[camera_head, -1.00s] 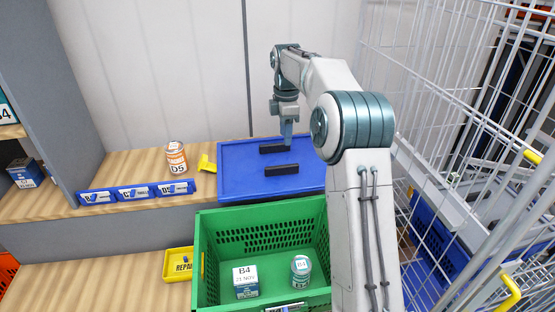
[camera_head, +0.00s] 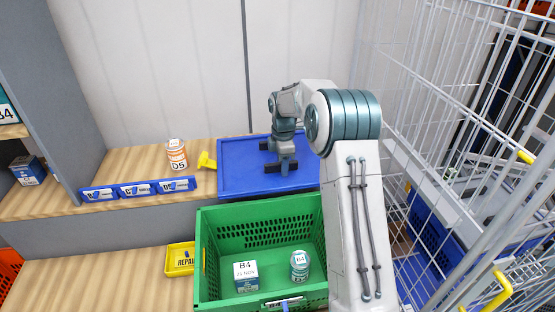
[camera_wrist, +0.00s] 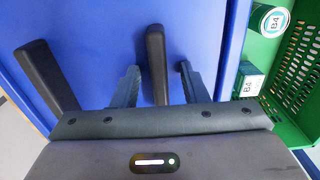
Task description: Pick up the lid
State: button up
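The lid (camera_head: 239,172) is a flat blue panel with two black bar handles, lying on the wooden counter. It fills most of the wrist view (camera_wrist: 95,25). My gripper (camera_head: 284,168) is low over the lid at its nearer handle. In the wrist view my gripper (camera_wrist: 158,82) is open, with one finger on each side of that nearer handle (camera_wrist: 157,58). A gap shows between each finger and the handle. The farther handle (camera_wrist: 46,75) is left of the fingers there. My arm hides the lid's right part in the head view.
A green crate (camera_head: 262,215) holding a B4 box (camera_head: 246,277) and a can (camera_head: 300,265) stands in front of the lid. Left are a D5 can (camera_head: 177,155), a yellow piece (camera_head: 207,161) and blue label strips (camera_head: 138,189). A wire cage (camera_head: 450,100) stands right.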

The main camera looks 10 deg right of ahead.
jog(key=shift+c, duration=0.3)
grip_shut()
